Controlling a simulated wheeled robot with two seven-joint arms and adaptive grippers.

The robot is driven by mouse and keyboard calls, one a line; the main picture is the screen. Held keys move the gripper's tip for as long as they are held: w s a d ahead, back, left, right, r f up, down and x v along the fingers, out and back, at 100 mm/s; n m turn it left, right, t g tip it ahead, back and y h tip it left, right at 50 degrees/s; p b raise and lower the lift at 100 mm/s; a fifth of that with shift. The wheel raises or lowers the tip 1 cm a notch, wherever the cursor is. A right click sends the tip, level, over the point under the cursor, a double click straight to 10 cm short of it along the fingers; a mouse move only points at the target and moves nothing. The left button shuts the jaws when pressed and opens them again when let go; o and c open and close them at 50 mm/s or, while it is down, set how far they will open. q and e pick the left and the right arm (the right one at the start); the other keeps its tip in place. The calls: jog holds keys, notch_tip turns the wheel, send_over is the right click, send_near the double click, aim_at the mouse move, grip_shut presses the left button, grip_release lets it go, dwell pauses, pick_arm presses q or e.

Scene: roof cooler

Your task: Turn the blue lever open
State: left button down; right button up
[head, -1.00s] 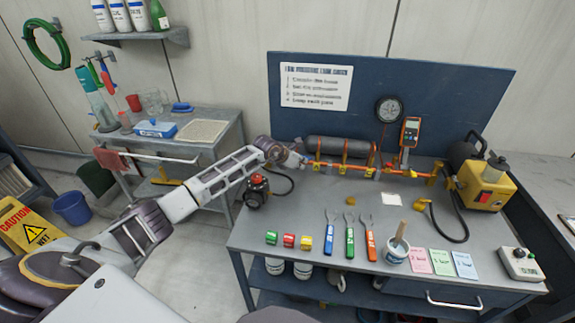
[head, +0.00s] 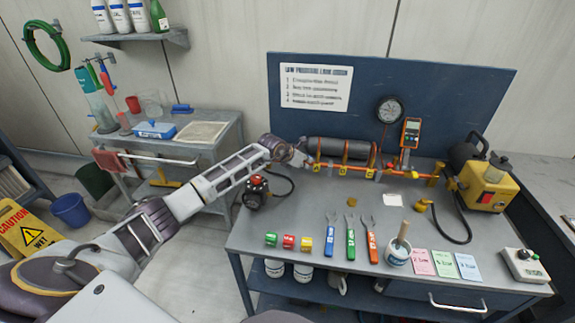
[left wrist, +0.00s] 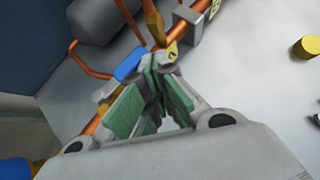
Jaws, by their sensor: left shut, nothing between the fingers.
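The blue lever (left wrist: 130,65) shows in the left wrist view, just beyond the left finger, beside the copper pipe (left wrist: 92,125). I cannot tell whether finger and lever touch. My left gripper (left wrist: 164,74) is shut and empty, its green-padded fingers close together beside the pipe. In the head view my left gripper (head: 299,159) is at the left end of the pipe run on the bench, and its wrist hides most of that end. The lever is not clear there. My right gripper is not in view.
A grey cylinder (head: 338,150) lies behind the pipe. A red-topped black device (head: 256,190) stands below my left forearm. Wrenches, coloured blocks and cards lie along the front of the bench (head: 290,213). A yellow pump (head: 487,185) stands at the right.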

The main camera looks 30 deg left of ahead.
pick_arm(q)
jog(key=shift+a, duration=0.1)
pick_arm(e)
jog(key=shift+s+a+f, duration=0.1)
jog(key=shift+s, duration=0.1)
pick_arm(q)
jog(key=shift+a, duration=0.1)
jog(key=shift+a, duration=0.6)
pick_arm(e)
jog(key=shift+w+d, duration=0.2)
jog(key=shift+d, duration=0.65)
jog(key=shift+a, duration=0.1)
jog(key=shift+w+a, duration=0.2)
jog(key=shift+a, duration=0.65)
